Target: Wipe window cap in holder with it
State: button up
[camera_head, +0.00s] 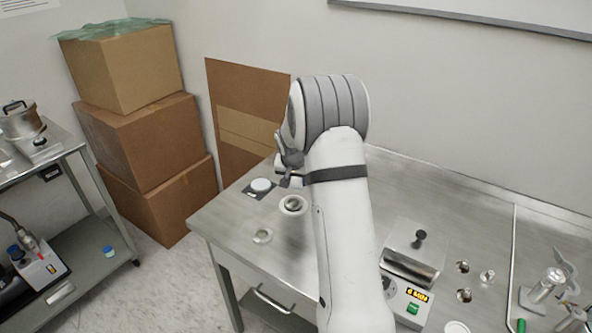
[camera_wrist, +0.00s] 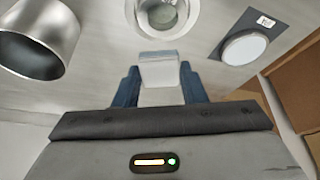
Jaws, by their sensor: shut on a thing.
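My gripper (camera_wrist: 160,84) has its blue fingers shut on a pale, folded wipe (camera_wrist: 161,70) in the wrist view. In the head view my gripper (camera_head: 287,174) hangs above the table's left part, and the wipe is hard to make out. A pale round holder (camera_head: 293,204) stands on the table just in front of my gripper. In the wrist view the holder (camera_wrist: 142,27) is cut by the top edge, with a clear, greyish window cap (camera_wrist: 162,12) apparently seated in it. The wipe appears just short of the holder; I cannot tell whether they touch.
A white disc (camera_head: 261,185) lies on a dark square pad beside the holder. A metal cylinder (camera_wrist: 40,38) stands left in the wrist view. A device with display (camera_head: 405,301) is right of my arm. Boxes (camera_head: 140,125) stand behind left.

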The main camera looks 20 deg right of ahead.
jog(key=shift+r+p, duration=0.45)
jog(key=shift+r, duration=0.9)
jog(key=shift+s+a, duration=0.1)
